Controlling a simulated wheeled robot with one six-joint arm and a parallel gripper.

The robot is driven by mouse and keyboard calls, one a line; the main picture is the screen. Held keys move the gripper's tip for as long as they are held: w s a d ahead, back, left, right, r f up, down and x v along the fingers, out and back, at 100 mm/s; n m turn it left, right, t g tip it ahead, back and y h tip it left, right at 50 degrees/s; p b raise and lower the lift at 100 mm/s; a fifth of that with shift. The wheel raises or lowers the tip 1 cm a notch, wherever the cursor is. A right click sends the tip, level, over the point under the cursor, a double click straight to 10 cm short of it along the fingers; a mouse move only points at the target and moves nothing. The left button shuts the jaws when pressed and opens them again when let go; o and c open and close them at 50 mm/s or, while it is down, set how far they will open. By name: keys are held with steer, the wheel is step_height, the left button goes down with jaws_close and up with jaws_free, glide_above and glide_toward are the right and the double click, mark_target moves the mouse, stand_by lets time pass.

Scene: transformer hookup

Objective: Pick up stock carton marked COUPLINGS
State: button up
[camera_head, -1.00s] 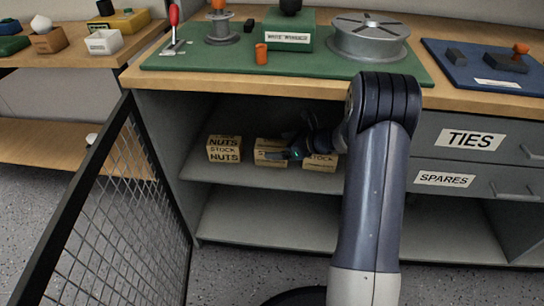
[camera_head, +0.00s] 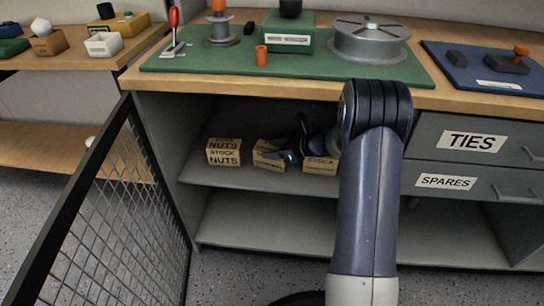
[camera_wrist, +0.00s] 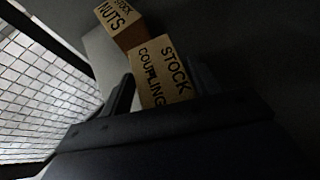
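The COUPLINGS carton (camera_wrist: 162,76) is a tan box with black lettering. In the wrist view it sits between the two fingers of my gripper (camera_wrist: 161,72), which appear to touch its sides. In the head view the same carton (camera_head: 266,155) is the middle one on the upper shelf and stands askew, its right side partly hidden by my gripper (camera_head: 287,154). I cannot tell whether it is clear of the shelf.
The NUTS carton (camera_head: 224,152) stands close on the left and also shows in the wrist view (camera_wrist: 120,22). Another carton (camera_head: 320,165) stands on the right, partly behind my arm. A mesh door (camera_head: 110,210) hangs open at the left. The worktop (camera_head: 300,88) is above the shelf.

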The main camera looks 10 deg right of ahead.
steer(key=shift+s+f, duration=0.1)
steer(key=shift+f, duration=0.05)
steer(key=c, duration=0.6)
steer(key=shift+c, duration=0.3)
